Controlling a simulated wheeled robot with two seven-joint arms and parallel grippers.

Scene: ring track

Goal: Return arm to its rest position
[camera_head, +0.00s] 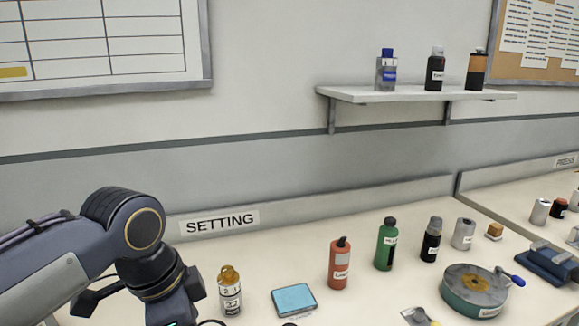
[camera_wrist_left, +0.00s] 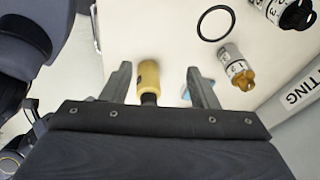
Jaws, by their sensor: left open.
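My left arm (camera_head: 128,222) comes in from the left in the head view and bends down at the wrist; its gripper is below the frame there. In the left wrist view my left gripper (camera_wrist_left: 159,70) has its two fingers apart. A yellow bottle-like thing with a dark end (camera_wrist_left: 148,78) shows between the fingers; it does not look gripped, and its distance is hard to judge. My right arm and gripper are in neither view.
A numbered brass-topped cylinder (camera_head: 230,291) and a blue pad (camera_head: 294,299) stand near my left arm. A red bottle (camera_head: 339,265), green bottle (camera_head: 386,246) and round turntable (camera_head: 474,290) are farther right. A black ring (camera_wrist_left: 215,23) lies on the bench. A wall shelf (camera_head: 415,94) holds bottles.

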